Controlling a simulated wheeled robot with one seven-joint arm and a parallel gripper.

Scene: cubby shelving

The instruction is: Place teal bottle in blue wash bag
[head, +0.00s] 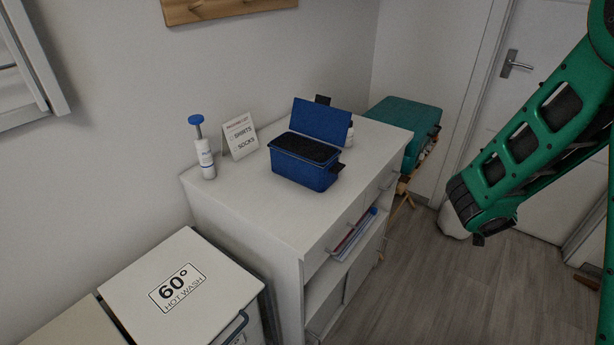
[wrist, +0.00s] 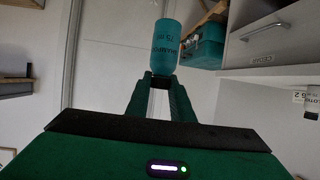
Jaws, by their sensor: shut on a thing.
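The blue wash bag (head: 300,174) stands on top of the white dresser in the head view. Its lid is raised at the back and its dark inside shows. In the wrist view, the teal bottle (wrist: 166,38), with dark lettering on its side, is at the tips of my gripper (wrist: 161,82). The fingers are shut on its narrow dark end, and its wide body sticks out beyond them. The wash bag cannot be made out in the wrist view. The bottle and fingertips do not show in the head view.
The dresser top (head: 235,192) also holds a white pump bottle with blue top (head: 204,150), a sign card (head: 240,137) and a small white bottle (head: 350,132) behind the bag. A teal case (head: 405,118) sits on a rack beyond.

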